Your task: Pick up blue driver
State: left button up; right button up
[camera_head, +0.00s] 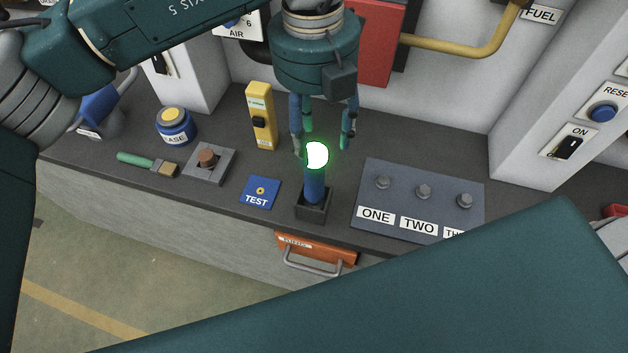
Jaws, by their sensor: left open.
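The blue driver (314,187) stands upright in a small dark square holder (312,212) near the front edge of the counter. A bright white spot with a green glow (317,155) covers its upper end. My left gripper (322,147) points down above the driver, with its fingers apart. The glowing spot lies between the fingertips in the picture, nearer the left finger. I cannot tell whether a finger touches the driver. My right gripper is not in view.
On the dark counter (228,205), a blue TEST plate (260,194) and a ONE/TWO knob panel (420,208) flank the holder. A yellow device (261,115) stands behind left. A brush (147,164), a grease tub (175,127) and an orange drawer (315,250) also show.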

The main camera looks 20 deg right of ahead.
aim_at(313, 150)
pick_arm(q)
jog(key=f, duration=0.1)
jog(key=f+p, duration=0.1)
jog(key=f, duration=0.3)
jog(key=shift+w+a, duration=0.3)
jog(key=shift+a, duration=0.1)
jog(key=f+p, duration=0.2)
jog(key=f, duration=0.1)
jog(key=f+p, duration=0.1)
jog(key=shift+s+f, duration=0.3)
jog(key=shift+f, duration=0.5)
grip_shut()
jog(key=shift+d+r, duration=0.1)
